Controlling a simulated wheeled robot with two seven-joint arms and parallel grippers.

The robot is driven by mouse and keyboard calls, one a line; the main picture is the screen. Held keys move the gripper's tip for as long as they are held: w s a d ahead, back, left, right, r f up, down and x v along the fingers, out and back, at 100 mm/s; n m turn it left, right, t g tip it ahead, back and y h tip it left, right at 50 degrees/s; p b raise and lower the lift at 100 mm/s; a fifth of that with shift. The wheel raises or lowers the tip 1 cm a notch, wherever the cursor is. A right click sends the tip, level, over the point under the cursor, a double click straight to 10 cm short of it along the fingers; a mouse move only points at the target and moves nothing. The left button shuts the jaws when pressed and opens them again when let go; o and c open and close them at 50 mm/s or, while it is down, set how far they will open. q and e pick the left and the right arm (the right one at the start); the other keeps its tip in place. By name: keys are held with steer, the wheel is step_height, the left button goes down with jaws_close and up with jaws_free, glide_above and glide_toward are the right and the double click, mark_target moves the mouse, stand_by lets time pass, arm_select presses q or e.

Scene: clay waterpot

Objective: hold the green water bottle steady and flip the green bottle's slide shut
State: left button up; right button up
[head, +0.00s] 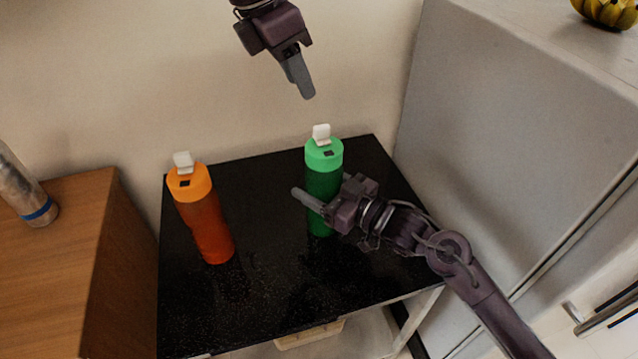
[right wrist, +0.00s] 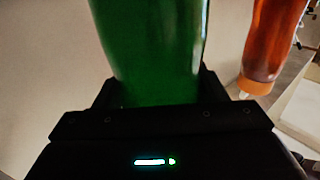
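The green water bottle (head: 323,180) stands upright on the black table top, near its back right. Its light green cap carries a white slide (head: 321,134) that sticks up, flipped open. My right gripper (head: 328,200) is around the bottle's body from the front right, one finger across its front. In the right wrist view the green bottle (right wrist: 150,50) fills the space between the fingers, which look shut on it. My left gripper (head: 305,92) hangs in the air above and slightly left of the slide, apart from it. It is empty, its fingers seemingly together.
An orange bottle (head: 207,220) with its white flap up stands to the left on the black table (head: 270,290); it also shows in the right wrist view (right wrist: 272,45). A wooden cabinet (head: 50,290) is at left, a grey cabinet (head: 500,130) at right. The table's front is clear.

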steer(key=c, duration=0.9)
arm_select(q)
steer(key=shift+c, duration=0.6)
arm_select(e)
steer(key=shift+c, duration=0.8)
arm_select(q)
steer(key=shift+d+f+m, duration=0.1)
steer(key=shift+d+m, duration=0.1)
steer(key=shift+m, duration=0.3)
steer(key=c, duration=0.5)
steer(key=shift+w+d+f+m+y, duration=0.15)
steer(key=shift+d+m+y, duration=0.15)
steer(key=shift+m, duration=0.4)
jaws_close()
steer(key=m, duration=0.2)
steer(key=w+d+m+y, duration=0.1)
steer(key=m, duration=0.3)
steer(key=shift+w+d+f+m+y, duration=0.15)
steer(key=shift+d+f+m+y, duration=0.1)
steer(key=shift+f+m+y, duration=0.15)
steer(key=m+y, duration=0.1)
steer(key=m, duration=0.2)
steer(key=w+r+m+t, duration=0.1)
steer(key=m, duration=0.2)
steer(key=w+m+y, duration=0.1)
steer(key=m, duration=0.3)
steer(key=shift+w+d+r+t+y, duration=0.1)
steer(key=shift+d+r+t+y, duration=0.05)
steer(key=shift+r+t+y, duration=0.2)
